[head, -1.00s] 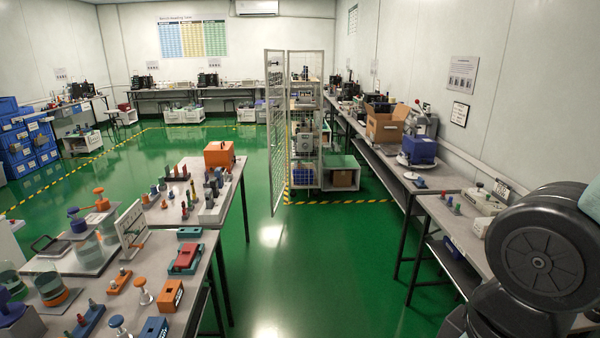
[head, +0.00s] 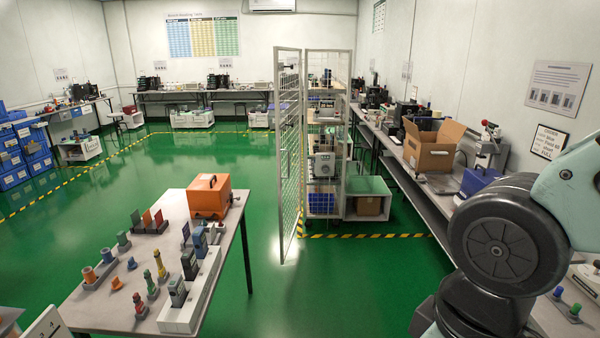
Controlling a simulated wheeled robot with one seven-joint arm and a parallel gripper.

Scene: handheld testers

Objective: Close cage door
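The mesh cage door (head: 288,158) stands swung open in the middle of the head view. It is a tall light-metal frame, seen at a steep angle. It sticks out toward me from the left side of the cage (head: 347,150). The cage is a tall wire-mesh enclosure with shelves that hold several testers and a blue bin. My gripper is out of view; only my dark and pale green arm links show at the lower right. The cage and its door are some distance ahead, with nothing of mine touching them.
A table (head: 100,292) with an orange case (head: 209,196) and several handheld testers stands at the front left. A long bench (head: 412,190) with a cardboard box (head: 432,146) runs along the right wall. Green floor (head: 330,285) between them is clear up to the cage.

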